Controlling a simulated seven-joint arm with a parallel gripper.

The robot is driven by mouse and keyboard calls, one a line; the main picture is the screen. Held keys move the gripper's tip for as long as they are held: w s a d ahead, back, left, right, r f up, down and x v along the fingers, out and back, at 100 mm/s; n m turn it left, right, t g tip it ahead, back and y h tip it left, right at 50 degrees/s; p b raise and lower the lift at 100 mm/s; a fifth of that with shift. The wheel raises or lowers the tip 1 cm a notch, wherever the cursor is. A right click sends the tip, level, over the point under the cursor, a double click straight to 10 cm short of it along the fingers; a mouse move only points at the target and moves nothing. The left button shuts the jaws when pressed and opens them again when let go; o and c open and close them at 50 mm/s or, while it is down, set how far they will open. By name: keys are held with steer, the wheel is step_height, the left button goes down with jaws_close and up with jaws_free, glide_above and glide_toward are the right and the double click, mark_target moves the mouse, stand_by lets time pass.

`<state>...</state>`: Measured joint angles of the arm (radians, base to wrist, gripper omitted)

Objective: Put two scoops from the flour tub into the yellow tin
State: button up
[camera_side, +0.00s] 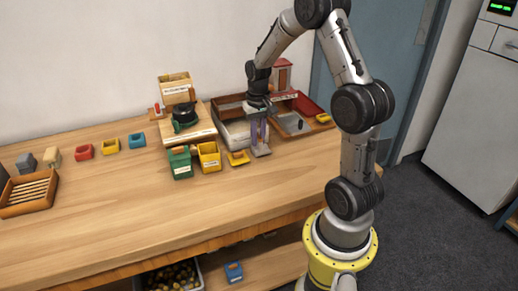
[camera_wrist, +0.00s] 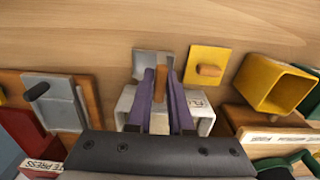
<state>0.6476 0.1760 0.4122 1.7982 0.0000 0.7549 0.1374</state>
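The yellow tin (camera_side: 209,156) stands open-topped on the table beside a green tin; it also shows in the wrist view (camera_wrist: 277,86). The handle belongs to a flat grey metal piece (camera_side: 261,151), apparently a scoop (camera_wrist: 141,62), low at the table. Whether it touches the table is unclear.
A yellow piece with a wooden handle (camera_side: 238,158) lies just left of the gripper. The green tin (camera_side: 180,162) stands left of the yellow one. A tray (camera_side: 292,124) holds another grey piece with a dark handle (camera_wrist: 48,98). The table front is clear.

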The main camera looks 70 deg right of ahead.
mark_target(259, 136)
jaws_close()
steer(key=shift+r, duration=2.5)
steer(key=shift+s+a, duration=0.1)
steer(key=w+d+r+t+y, duration=0.3)
steer(key=w+r, duration=0.4)
steer(key=w, duration=0.1)
steer(key=shift+w, duration=0.15)
